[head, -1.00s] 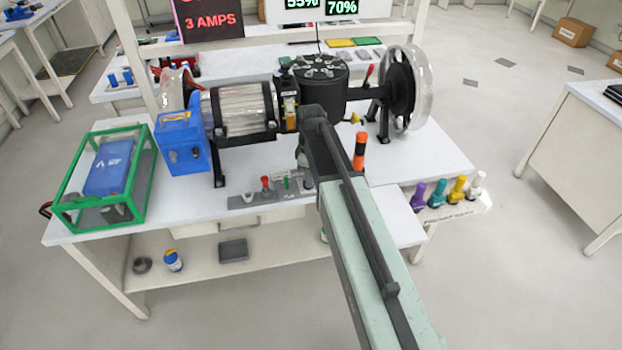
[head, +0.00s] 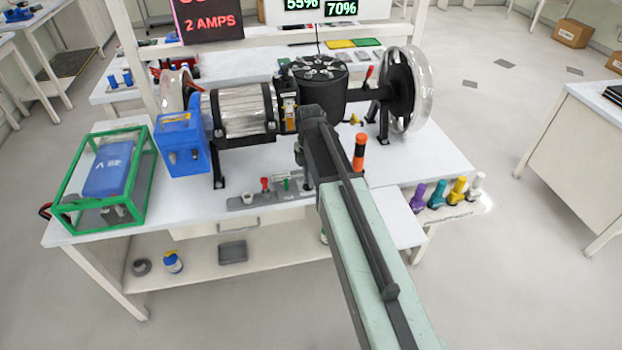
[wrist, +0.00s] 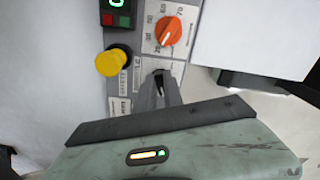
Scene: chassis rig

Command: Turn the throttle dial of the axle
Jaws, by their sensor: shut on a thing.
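The axle rig stands on the white bench, with a ribbed drum (head: 243,108), a black cylinder (head: 319,88) and a spoked wheel (head: 404,88). In the wrist view an orange dial (wrist: 168,31) with a printed number scale sits on a grey panel (wrist: 142,50). My gripper (wrist: 160,82) is just below the orange dial, apart from it. Its fingers are shut on a small dark part of the panel, mostly hidden between them. In the head view my gripper (head: 311,128) is in front of the black cylinder, and the panel is hidden.
A yellow knob (wrist: 112,63) and a lit readout (wrist: 117,3) are left of the dial. A blue box (head: 181,143) and a green-framed case (head: 107,178) stand at the bench's left.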

